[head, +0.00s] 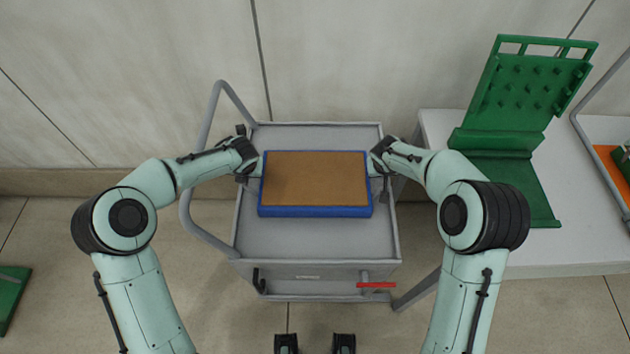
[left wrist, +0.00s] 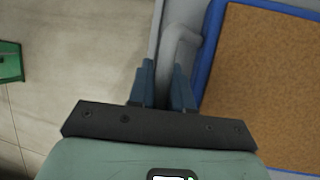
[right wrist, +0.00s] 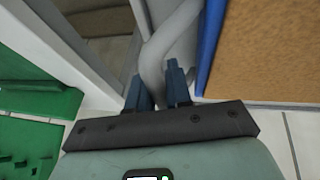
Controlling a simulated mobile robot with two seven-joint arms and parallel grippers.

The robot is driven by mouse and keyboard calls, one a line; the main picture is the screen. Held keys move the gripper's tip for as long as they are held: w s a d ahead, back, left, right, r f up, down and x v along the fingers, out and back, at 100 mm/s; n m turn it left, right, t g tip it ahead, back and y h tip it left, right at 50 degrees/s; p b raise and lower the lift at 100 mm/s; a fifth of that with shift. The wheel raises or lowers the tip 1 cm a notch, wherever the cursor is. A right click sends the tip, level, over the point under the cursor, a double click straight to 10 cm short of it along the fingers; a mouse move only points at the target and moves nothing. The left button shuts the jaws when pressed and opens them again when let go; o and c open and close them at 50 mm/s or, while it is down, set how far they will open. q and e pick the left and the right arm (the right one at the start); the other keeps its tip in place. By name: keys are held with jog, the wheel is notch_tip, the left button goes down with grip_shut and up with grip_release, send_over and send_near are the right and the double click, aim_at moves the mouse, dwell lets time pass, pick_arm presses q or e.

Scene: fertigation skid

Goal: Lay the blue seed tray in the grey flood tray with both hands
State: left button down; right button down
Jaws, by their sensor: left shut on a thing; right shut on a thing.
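The blue seed tray (head: 315,212), filled with flat brown material, is level over the grey cart top; I cannot tell whether it touches it. Its blue edge shows in the left wrist view (left wrist: 207,50) and right wrist view (right wrist: 208,45). My left gripper (head: 255,167) is at its left side, shut on a bent grey bar (left wrist: 178,45) beside the blue edge. My right gripper (head: 374,167) is at its right side, shut on a similar bar (right wrist: 160,50). The bars look like the tray's handles. I cannot pick out a grey flood tray apart from the cart's rimmed top.
The grey cart (head: 315,245) has a tubular push handle (head: 187,200) on its left and a red lever (head: 376,285) at the front. A white bench (head: 590,225) on the right carries a green stand (head: 530,85). A wall stands behind. A green object (head: 12,295) lies at far left.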

pick_arm(q)
jog(key=shift+w+r, duration=0.1)
jog(key=shift+r, duration=0.05)
pick_arm(e)
jog(key=shift+w+r, duration=0.1)
jog(key=shift+r, duration=0.05)
